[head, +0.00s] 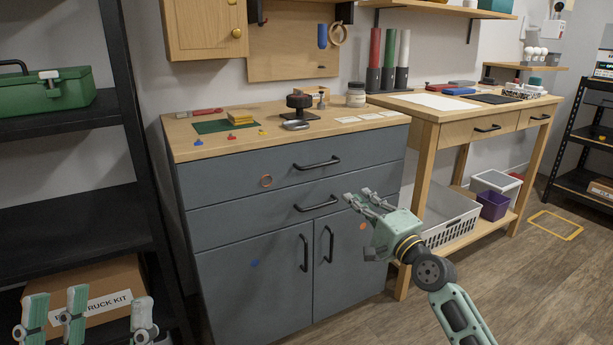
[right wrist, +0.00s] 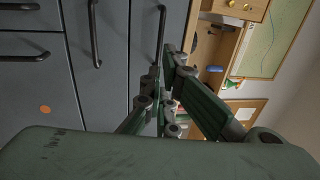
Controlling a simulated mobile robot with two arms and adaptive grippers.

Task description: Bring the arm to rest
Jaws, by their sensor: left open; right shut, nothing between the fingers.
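My right arm comes in from the lower right in the head view. Its gripper (head: 364,201) is in the air in front of the grey cabinet (head: 240,235), with its fingers together and nothing between them. The right wrist view shows the same gripper's fingers (right wrist: 163,85) close together, with the cabinet's front and handles beyond. My left gripper (head: 88,305) is at the lower left of the head view, its fingers spread and empty. It is in front of a cardboard box on the black shelf (head: 70,215). Most of the left arm is out of view.
The cabinet's wooden top (head: 225,150) holds a green mat, small parts and a jar. A wooden workbench (head: 460,112) stands to the right, with a white basket (head: 450,225) and purple bin (head: 493,205) below. A green toolbox (head: 45,92) sits on the left shelf.

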